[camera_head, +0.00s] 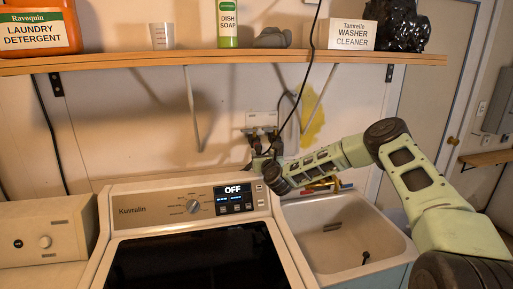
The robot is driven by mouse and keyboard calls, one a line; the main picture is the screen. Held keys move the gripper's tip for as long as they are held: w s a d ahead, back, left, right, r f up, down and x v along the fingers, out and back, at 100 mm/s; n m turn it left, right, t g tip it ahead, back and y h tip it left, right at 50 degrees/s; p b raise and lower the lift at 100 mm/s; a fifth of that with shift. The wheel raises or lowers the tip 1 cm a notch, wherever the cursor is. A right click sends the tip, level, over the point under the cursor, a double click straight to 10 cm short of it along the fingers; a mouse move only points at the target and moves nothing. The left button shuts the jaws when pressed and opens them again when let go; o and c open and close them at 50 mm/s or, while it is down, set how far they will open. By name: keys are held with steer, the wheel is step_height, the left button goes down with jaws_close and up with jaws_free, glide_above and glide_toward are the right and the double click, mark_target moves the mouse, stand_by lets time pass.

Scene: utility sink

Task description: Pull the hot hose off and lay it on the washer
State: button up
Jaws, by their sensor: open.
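The white top-load washer (240,200) stands at the centre, its dark lid closed and its display reading OFF. A wall valve box (260,119) with dark fittings is behind it. Dark hoses (257,145) hang from the fittings; I cannot tell which one is hot. My green arm reaches in from the right. My gripper (260,166) is open just below the fittings, behind the washer's back right corner. The fingers are small and dark against the hoses, so I cannot tell whether they touch or surround a hose.
A utility sink (345,234) stands right of the washer, with small coloured items (325,185) at its back edge. A wooden shelf (225,57) with detergent (40,30), dish soap (228,24) and a washer cleaner box (348,34) runs above. A dark cord hangs near the arm.

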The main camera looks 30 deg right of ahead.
mark_target(259, 149)
steer(key=b+x, duration=0.1)
steer(key=x, duration=0.1)
steer(key=b+x, duration=0.1)
steer(key=x, duration=0.1)
steer(key=b+x, duration=0.2)
steer(key=shift+w+f, duration=0.15)
steer(key=shift+f, duration=0.2)
steer(key=shift+w+d+r+b, duration=0.15)
steer(key=shift+w+r+b, duration=0.15)
steer(key=shift+w, duration=0.2)
steer(key=shift+b, duration=1.4)
stand_by(0.4)
jaws_close()
steer(key=shift+b+v, duration=0.9)
steer(key=shift+v, duration=2.05)
steer(key=shift+b, duration=0.45)
